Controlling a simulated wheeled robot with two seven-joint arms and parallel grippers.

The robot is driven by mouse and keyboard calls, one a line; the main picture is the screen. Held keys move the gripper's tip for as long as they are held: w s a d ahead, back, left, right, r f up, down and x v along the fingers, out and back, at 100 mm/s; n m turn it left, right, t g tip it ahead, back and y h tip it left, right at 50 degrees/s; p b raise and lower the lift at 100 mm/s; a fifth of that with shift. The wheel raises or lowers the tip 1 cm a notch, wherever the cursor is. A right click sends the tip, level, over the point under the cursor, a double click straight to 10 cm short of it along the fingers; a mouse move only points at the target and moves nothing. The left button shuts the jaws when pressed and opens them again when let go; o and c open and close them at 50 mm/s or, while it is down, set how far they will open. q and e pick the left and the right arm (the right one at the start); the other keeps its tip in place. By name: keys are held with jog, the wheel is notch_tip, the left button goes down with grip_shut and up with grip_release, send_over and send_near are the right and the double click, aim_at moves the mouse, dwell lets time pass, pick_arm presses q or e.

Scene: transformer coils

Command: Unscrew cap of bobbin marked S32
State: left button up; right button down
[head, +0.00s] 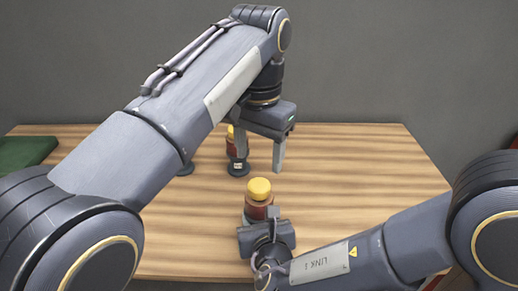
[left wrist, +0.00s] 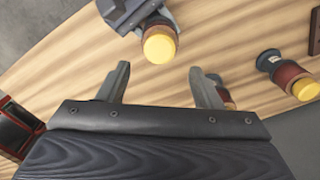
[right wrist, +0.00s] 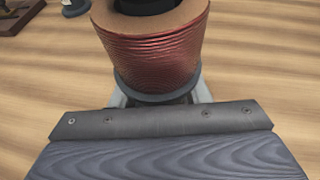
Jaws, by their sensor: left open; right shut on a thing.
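My left gripper (head: 261,165) is open and empty, pointing down behind and above this bobbin. In the left wrist view the yellow cap (left wrist: 159,45) is ahead of the open fingers, apart from them. No S32 marking is legible.
Another yellow-capped bobbin (head: 238,166) with a pale label stands behind, partly hidden by my left gripper. A dark base (head: 185,169) shows under my left arm. A green item (head: 25,151) lies at the table's left edge. The wooden table's right side (head: 360,170) is clear.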

aim_at(259, 184)
pick_arm(q)
jog(key=shift+m, duration=1.1)
notch_tip(259, 184, down, 8)
jog(key=shift+r, duration=0.1)
jog(key=c, duration=1)
jog(key=shift+n, duration=1.2)
jog(key=shift+r, duration=0.2)
